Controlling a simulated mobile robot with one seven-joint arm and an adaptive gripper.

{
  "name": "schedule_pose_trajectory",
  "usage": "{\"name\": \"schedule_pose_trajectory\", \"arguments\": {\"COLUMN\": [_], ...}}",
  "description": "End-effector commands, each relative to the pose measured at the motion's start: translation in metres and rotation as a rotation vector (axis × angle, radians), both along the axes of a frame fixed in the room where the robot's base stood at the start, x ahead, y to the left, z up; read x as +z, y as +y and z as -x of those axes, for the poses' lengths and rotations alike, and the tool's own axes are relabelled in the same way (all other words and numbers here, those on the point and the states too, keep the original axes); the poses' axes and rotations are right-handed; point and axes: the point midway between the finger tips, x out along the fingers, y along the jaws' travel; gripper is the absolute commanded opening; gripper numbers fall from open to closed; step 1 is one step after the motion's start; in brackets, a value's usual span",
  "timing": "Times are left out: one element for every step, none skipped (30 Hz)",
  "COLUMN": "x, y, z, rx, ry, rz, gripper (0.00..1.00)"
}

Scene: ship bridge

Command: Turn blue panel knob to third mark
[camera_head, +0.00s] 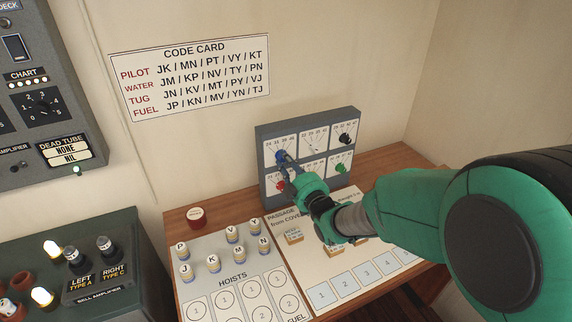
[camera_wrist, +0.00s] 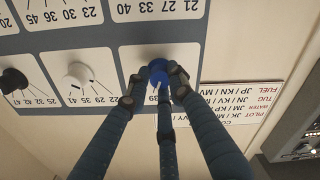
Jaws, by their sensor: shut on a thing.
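The blue knob (camera_head: 280,156) is at the upper left of the grey panel (camera_head: 262,134) on the desk. In the wrist view the blue knob (camera_wrist: 158,72) sits between the fingers of my gripper (camera_wrist: 157,84). My gripper (camera_head: 286,166) is shut on it. A short pale line shows on the knob in the wrist view. My fingers hide most of the knob's scale; a "39" shows just below it, and the other marks cannot be read. Which mark the knob points at cannot be told.
A white knob (camera_wrist: 78,75) and a black knob (camera_head: 346,138) share the blue knob's row. Red (camera_head: 280,186) and green (camera_head: 341,168) knobs are below. Several lettered pegs (camera_head: 212,263) stand on the desk at left. The code card (camera_head: 190,76) hangs on the wall.

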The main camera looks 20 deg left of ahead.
Motion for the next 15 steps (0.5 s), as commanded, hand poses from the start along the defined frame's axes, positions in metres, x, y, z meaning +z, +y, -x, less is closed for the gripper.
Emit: {"name": "schedule_pose_trajectory", "arguments": {"x": [-0.0065, -0.0065, -0.0065, -0.0065, -0.0066, -0.0067, -0.0067, -0.0067, -0.0068, -0.0067, -0.0063, -0.0056, -0.0051, -0.0047, -0.0041], "y": [-0.0018, -0.0018, -0.0018, -0.0019, -0.0019, -0.0019, -0.0020, -0.0020, -0.0020, -0.0020, -0.0019, -0.0017, -0.0015, -0.0014, -0.0012], "z": [0.0008, 0.0008, 0.0008, 0.0008, 0.0007, 0.0008, 0.0008, 0.0008, 0.0008, 0.0007, 0.0006, 0.0006, 0.0004, 0.0004, 0.0004], "rx": [-0.002, -0.002, -0.002, -0.002, -0.002, -0.002, -0.002, -0.002, -0.003, -0.002, -0.002, -0.002, -0.001, -0.002, -0.002], "ry": [0.008, 0.009, 0.009, 0.009, 0.009, 0.009, 0.009, 0.009, 0.009, 0.009, 0.009, 0.008, 0.007, 0.006, 0.006], "rz": [0.006, 0.006, 0.006, 0.006, 0.006, 0.006, 0.006, 0.006, 0.006, 0.006, 0.006, 0.005, 0.004, 0.003, 0.003], "gripper": [0.00, 0.00, 0.00, 0.00, 0.00, 0.00, 0.00, 0.00, 0.30, 0.36, 0.41, 0.41, 0.41, 0.41, 0.41]}}
